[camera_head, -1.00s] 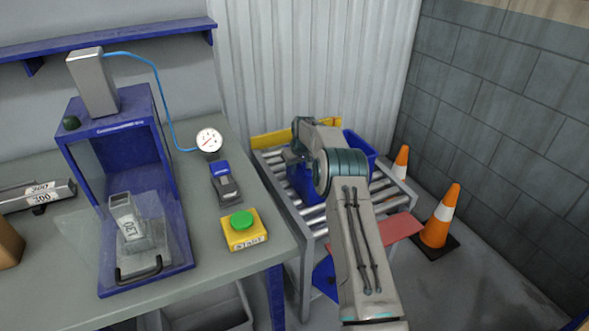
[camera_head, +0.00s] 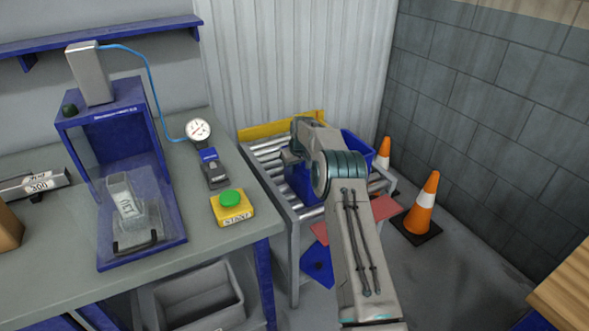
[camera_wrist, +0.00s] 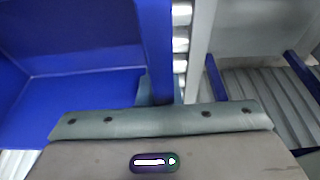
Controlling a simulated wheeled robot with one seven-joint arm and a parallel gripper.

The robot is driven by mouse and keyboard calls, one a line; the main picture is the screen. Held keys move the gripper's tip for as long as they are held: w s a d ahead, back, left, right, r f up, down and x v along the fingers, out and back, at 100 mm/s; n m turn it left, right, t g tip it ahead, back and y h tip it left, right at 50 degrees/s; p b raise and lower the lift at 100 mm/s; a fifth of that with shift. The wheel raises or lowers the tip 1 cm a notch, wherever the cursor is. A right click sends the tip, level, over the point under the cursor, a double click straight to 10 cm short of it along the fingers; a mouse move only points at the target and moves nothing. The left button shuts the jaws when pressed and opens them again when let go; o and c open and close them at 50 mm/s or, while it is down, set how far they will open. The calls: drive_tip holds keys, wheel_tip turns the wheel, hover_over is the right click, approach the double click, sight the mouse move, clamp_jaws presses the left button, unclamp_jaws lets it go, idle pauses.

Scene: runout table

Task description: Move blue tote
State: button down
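The blue tote (camera_head: 303,184) is at the roller table (camera_head: 263,152), mostly hidden behind my arm in the head view. Its right end (camera_head: 356,148) shows beyond the arm. In the wrist view the tote's inside (camera_wrist: 75,95) fills the left, and one wall runs down the middle to my gripper (camera_wrist: 160,90). The teal fingers lie on both sides of this wall, so my gripper is shut on it. Whether the tote touches the rollers cannot be told.
A workbench with a blue test stand (camera_head: 120,170) and a yellow box with a green button (camera_head: 231,207) stands left. Two orange cones (camera_head: 421,210) (camera_head: 384,152) stand right of the rollers, before a block wall. A wooden edge (camera_head: 566,290) shows at lower right. A grey bin (camera_head: 200,297) is under the bench.

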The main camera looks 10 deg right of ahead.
drive_tip(key=shift+a, duration=0.1)
drive_tip(key=c, duration=1.5)
unclamp_jaws()
drive_tip(key=shift+a, duration=0.1)
drive_tip(key=shift+c, duration=0.2)
drive_tip(key=shift+r, duration=0.1)
drive_tip(key=v, duration=1.3)
drive_tip(key=shift+s+r+b, duration=0.15)
drive_tip(key=shift+r+b, duration=0.15)
drive_tip(key=shift+b, duration=0.05)
